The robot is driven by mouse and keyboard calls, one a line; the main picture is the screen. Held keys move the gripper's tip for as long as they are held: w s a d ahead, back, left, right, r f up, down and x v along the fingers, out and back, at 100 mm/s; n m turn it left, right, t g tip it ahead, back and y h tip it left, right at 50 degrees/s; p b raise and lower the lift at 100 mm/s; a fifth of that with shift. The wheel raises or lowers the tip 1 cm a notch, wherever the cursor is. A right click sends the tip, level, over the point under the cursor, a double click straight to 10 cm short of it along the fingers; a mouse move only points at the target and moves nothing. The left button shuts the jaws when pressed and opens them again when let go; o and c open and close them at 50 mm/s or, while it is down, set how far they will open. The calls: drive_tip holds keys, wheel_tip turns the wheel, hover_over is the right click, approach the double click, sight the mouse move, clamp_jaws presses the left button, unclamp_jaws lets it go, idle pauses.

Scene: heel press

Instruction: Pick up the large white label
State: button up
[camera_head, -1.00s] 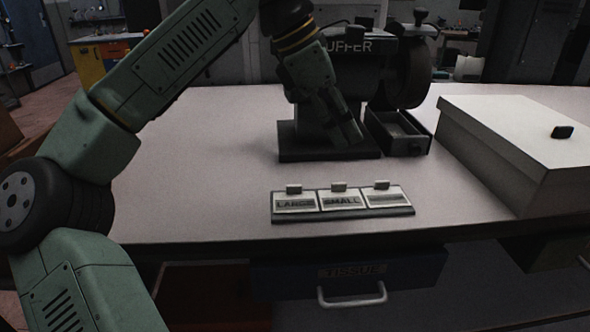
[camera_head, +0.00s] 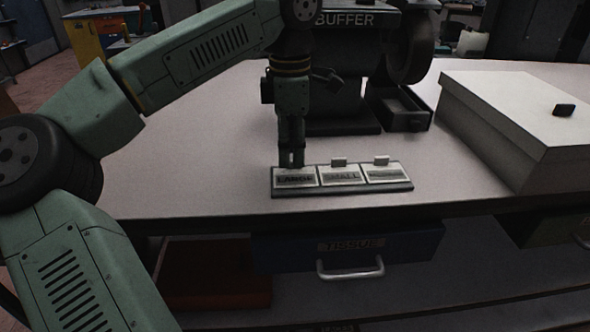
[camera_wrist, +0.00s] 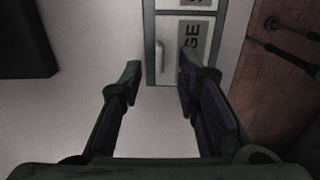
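The large white label (camera_head: 296,179) reads "LARGE" and lies in the left slot of a dark label holder (camera_head: 342,190) near the table's front edge. My gripper (camera_head: 291,163) points down at its back edge and hides its tab in the head view. In the wrist view, my gripper (camera_wrist: 158,76) is open, with one finger on each side of the pale raised tab. Part of the large white label (camera_wrist: 190,48) shows there with the letters "GE", partly behind the right finger. I cannot tell whether the fingers touch the label.
A small white label (camera_head: 341,175) and a third label (camera_head: 385,172) sit to the right in the holder. A buffer machine (camera_head: 345,90) stands behind, with an open drawer (camera_head: 405,118). A white box (camera_head: 520,125) is at right. A tissue drawer (camera_head: 350,252) is below. The table's left side is clear.

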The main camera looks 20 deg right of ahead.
wheel_tip(320, 180, down, 2)
clamp_jaws()
idle(0.5)
